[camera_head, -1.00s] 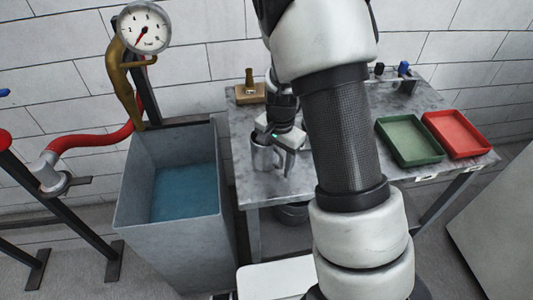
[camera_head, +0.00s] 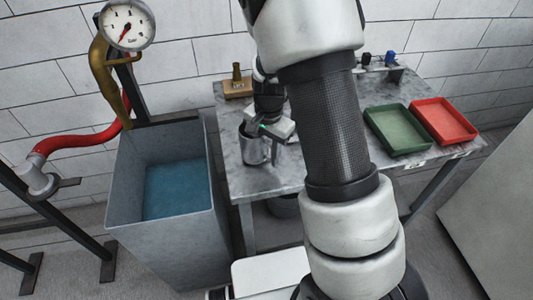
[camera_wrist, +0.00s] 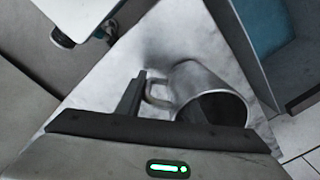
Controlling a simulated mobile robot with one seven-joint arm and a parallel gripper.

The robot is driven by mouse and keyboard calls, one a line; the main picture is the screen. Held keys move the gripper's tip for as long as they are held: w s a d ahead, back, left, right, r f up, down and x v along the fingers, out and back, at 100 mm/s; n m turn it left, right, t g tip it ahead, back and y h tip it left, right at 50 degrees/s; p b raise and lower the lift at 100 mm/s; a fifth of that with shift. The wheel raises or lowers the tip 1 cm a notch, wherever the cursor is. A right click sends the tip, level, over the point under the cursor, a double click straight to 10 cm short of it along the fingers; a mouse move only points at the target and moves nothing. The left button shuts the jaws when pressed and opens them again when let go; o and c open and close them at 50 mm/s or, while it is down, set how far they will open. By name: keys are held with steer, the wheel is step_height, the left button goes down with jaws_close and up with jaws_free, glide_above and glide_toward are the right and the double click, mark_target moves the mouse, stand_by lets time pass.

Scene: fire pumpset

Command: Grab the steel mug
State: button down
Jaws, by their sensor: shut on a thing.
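The steel mug (camera_head: 252,148) stands near the left end of the grey metal table (camera_head: 236,178). In the wrist view the mug (camera_wrist: 203,82) shows its dark open mouth, with its handle turned toward one finger. My gripper (camera_head: 268,147) is at the right side of the mug and is shut on it, apparently at the handle. In the wrist view one dark finger of my gripper (camera_wrist: 148,92) shows beside the handle. The other finger is mostly hidden, and I cannot tell whether the mug is clear of the table.
A grey tank (camera_head: 208,165) with blue water is left of the table. A gauge (camera_head: 127,25) stands behind it. A green tray (camera_head: 398,152) and a red tray (camera_head: 444,143) are on the table's right. A wooden block (camera_head: 238,90) with a brass piece is at the back.

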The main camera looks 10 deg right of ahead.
steer(key=shift+r+p, duration=0.65)
steer(key=shift+r, duration=3.9)
steer(key=shift+w, duration=0.1)
